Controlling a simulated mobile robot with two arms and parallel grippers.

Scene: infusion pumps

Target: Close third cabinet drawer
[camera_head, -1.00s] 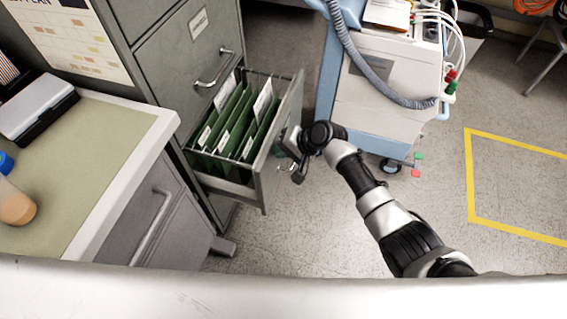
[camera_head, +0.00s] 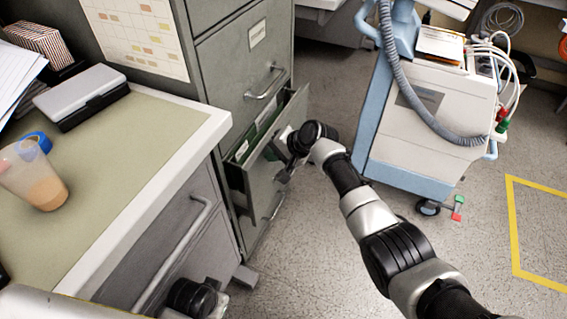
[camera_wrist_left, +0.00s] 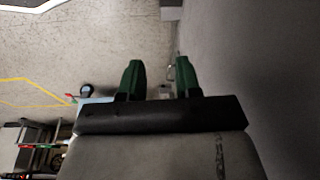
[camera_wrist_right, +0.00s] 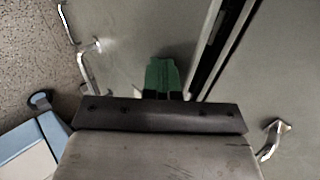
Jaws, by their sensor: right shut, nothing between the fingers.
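The grey filing cabinet (camera_head: 233,65) stands left of centre in the head view. Its third drawer (camera_head: 262,190) is still partly out, with green hanging folders (camera_head: 242,150) showing in the narrow gap. My right gripper (camera_head: 285,148) is shut and empty against or very near the drawer front. In the right wrist view the shut green fingertips (camera_wrist_right: 163,68) point at the grey drawer front (camera_wrist_right: 135,35); contact cannot be told. My left gripper (camera_wrist_left: 160,75) is open and empty in the left wrist view, beside a grey surface.
A counter (camera_head: 130,130) with a cup (camera_head: 35,180) and a black-and-white case (camera_head: 82,95) is at left. A medical cart (camera_head: 425,120) with a grey hose stands right of the cabinet. Floor (camera_head: 480,220) at right is clear, with yellow lines.

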